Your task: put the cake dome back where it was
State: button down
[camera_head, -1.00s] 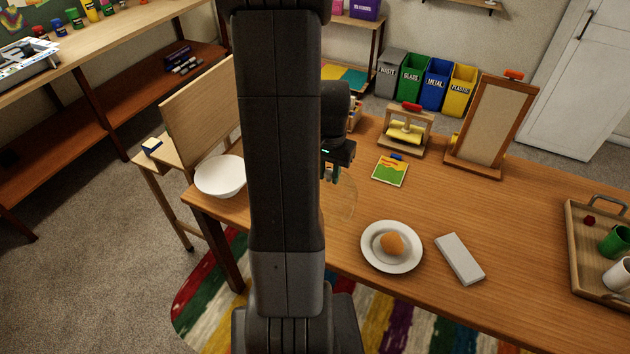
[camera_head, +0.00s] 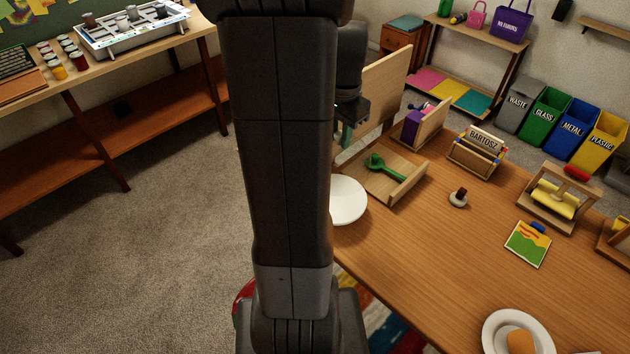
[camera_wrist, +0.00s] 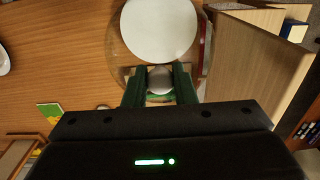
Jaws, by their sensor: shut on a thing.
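My gripper (camera_wrist: 160,76) is shut on the pale knob of the clear cake dome (camera_wrist: 159,84). In the wrist view the dome's glass shows as a faint round outline around a white bowl (camera_wrist: 160,28), which lies beyond it. I cannot tell the height between them. In the head view the bowl (camera_head: 347,201) stands at the table's left edge, partly behind my arm; I cannot make out the dome there. A white plate (camera_head: 490,335) with a bun (camera_head: 520,342) is at the lower right, uncovered.
A wooden tray (camera_head: 408,192) with a green scoop (camera_head: 385,166) lies behind the bowl. A small stone-like object (camera_head: 458,198), a name-card holder (camera_head: 478,155), a picture card (camera_head: 528,244) and a yellow roller stand (camera_head: 556,200) are on the table (camera_head: 430,265). Bare tabletop lies between bowl and plate.

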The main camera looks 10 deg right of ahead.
notch_tip(320, 180, down, 10)
jog(key=shift+r, duration=0.2)
jog(key=shift+f, duration=0.1)
jog(key=shift+f, duration=0.15)
jog(key=c, duration=1.2)
grip_release()
notch_tip(320, 180, up, 13)
jog(key=shift+s+f, duration=0.1)
jog(key=shift+f, duration=0.1)
jog(key=shift+f, duration=0.1)
notch_tip(320, 180, down, 13)
jog(key=shift+r, duration=2.4)
